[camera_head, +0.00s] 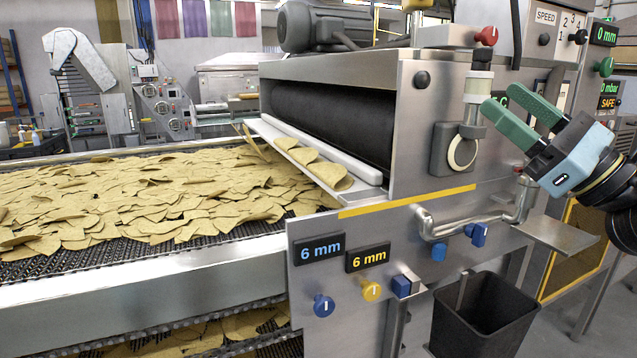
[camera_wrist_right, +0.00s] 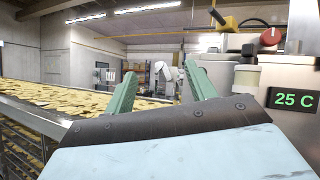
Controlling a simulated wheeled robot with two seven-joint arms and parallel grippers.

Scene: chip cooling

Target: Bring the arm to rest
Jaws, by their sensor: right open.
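My right gripper (camera_head: 514,115) is open and empty at the right of the head view, its two green fingers spread apart and pointing left. It is held up beside the steel machine (camera_head: 432,130), near a white-capped cylinder (camera_head: 478,85) with a ring-shaped handle below it. In the right wrist view its fingers (camera_wrist_right: 160,92) stand apart with nothing between them. My left gripper is in neither view.
A conveyor (camera_head: 130,290) covered in chips (camera_head: 130,200) runs along the left. A pipe handle (camera_head: 480,222) and a small steel shelf (camera_head: 555,233) jut out below my right gripper. A black bin (camera_head: 485,318) stands beneath. The wrist view shows a 25 C display (camera_wrist_right: 295,99).

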